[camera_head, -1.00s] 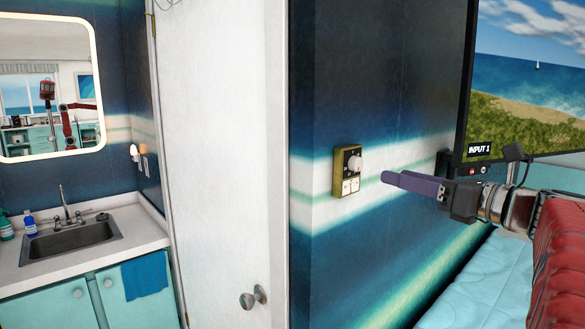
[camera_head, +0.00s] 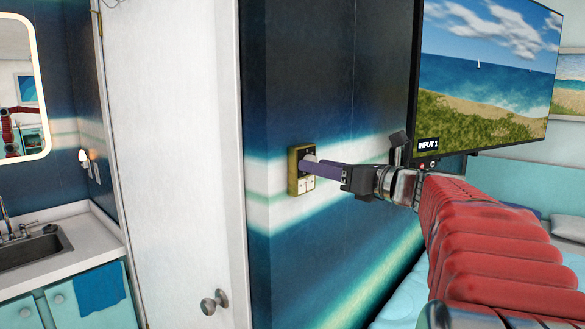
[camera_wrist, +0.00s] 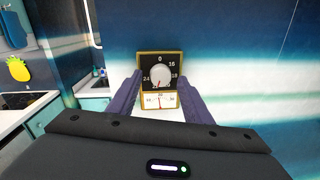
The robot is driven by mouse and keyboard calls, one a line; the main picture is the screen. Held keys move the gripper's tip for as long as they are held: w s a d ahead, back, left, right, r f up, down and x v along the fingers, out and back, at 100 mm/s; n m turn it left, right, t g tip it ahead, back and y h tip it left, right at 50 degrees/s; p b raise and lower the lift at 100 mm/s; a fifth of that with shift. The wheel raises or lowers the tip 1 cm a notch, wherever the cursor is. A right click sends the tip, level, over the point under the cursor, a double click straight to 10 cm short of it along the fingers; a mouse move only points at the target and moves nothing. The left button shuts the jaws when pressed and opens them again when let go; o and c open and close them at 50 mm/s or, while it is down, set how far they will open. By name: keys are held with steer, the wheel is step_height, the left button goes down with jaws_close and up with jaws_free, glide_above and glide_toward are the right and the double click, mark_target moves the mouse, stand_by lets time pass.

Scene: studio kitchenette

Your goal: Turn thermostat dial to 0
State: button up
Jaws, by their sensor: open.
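The thermostat (camera_head: 293,171) is a small gold-framed box on the blue and white striped wall. In the wrist view its white round dial (camera_wrist: 160,75) sits on a black face with 0 at the top, 16 and 18 on the right and 24 on the left. A white gauge strip lies below the dial. My gripper (camera_wrist: 158,90) is open, its purple fingers on either side of the thermostat in the wrist view. In the head view the fingers (camera_head: 323,168) reach the thermostat's front and partly hide the dial. Contact cannot be told.
A white door (camera_head: 165,150) with a round knob stands left of the thermostat. A wall-mounted screen (camera_head: 485,80) is at the right, above a bed. A sink (camera_head: 35,247) and counter are at far left. The wall around the thermostat is mostly clear.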

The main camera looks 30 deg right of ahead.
steer(key=shift+c, duration=0.3)
steer(key=c, duration=0.9)
steer(key=shift+a, duration=0.25)
steer(key=shift+c, duration=0.5)
steer(key=shift+d, duration=0.2)
